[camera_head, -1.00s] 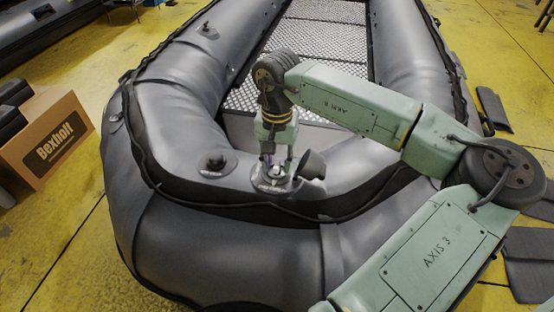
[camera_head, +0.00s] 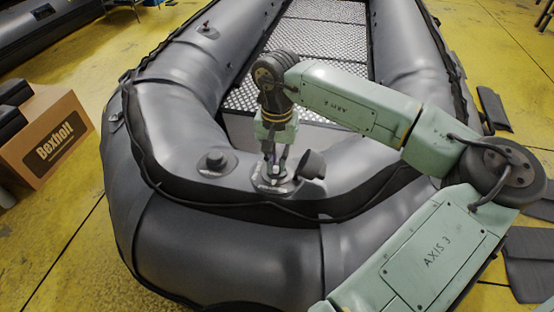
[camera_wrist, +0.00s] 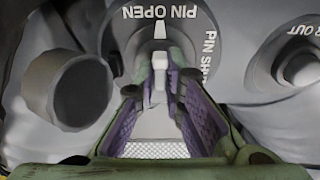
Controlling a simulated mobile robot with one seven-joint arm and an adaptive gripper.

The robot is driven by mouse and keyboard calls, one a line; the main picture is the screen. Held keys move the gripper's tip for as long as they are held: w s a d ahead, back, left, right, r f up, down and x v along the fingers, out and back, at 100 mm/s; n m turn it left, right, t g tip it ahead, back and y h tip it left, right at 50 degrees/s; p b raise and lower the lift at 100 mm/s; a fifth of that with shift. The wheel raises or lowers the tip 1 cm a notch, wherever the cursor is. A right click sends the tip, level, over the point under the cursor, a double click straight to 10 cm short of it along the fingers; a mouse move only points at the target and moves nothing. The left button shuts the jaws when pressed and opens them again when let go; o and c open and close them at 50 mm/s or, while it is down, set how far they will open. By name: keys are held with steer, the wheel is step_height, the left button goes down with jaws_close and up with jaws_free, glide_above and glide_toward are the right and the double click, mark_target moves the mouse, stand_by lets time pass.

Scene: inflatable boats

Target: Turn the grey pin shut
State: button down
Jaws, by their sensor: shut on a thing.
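The grey pin (camera_wrist: 158,78) stands in the middle of a round valve (camera_wrist: 120,50) on the boat. In the wrist view, its pale pointer end is toward the "PIN OPEN" lettering at the top. "PIN SHUT" lettering, partly hidden, is to the right. My gripper (camera_wrist: 160,85) has its purple-padded fingers on both sides of the pin and is shut on it. In the head view, my gripper (camera_head: 273,176) reaches down to the valve (camera_head: 262,186) at the boat's near end, and the fingers mostly hide the pin.
A dark round cap (camera_wrist: 80,90) stands close beside the valve; it also shows in the head view (camera_head: 313,165). A second valve (camera_wrist: 300,65) sits on the other side, also in the head view (camera_head: 215,161). The grey inflatable boat (camera_head: 190,235) surrounds these. A Bexholt box (camera_head: 45,150) stands left.

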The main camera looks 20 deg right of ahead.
steer(key=m+b, duration=0.2)
steer(key=m, duration=0.1)
steer(key=shift+w+f+m+b, duration=0.15)
steer(key=shift+m+b, duration=0.15)
steer(key=shift+b, duration=0.1)
steer(key=m+b, duration=0.1)
steer(key=m, duration=0.3)
steer(key=shift+w+a+m+g+h+b, duration=0.1)
steer(key=shift+m+g+h+b, duration=0.2)
steer(key=shift+g+b, duration=0.1)
steer(key=m, duration=0.4)
steer(key=shift+w+b, duration=0.1)
steer(key=shift+b, duration=0.25)
steer(key=m+g, duration=0.1)
steer(key=m, duration=0.4)
steer(key=shift+w, duration=0.1)
steer(key=shift+m, duration=0.3)
steer(key=c, duration=1.7)
jaws_free()
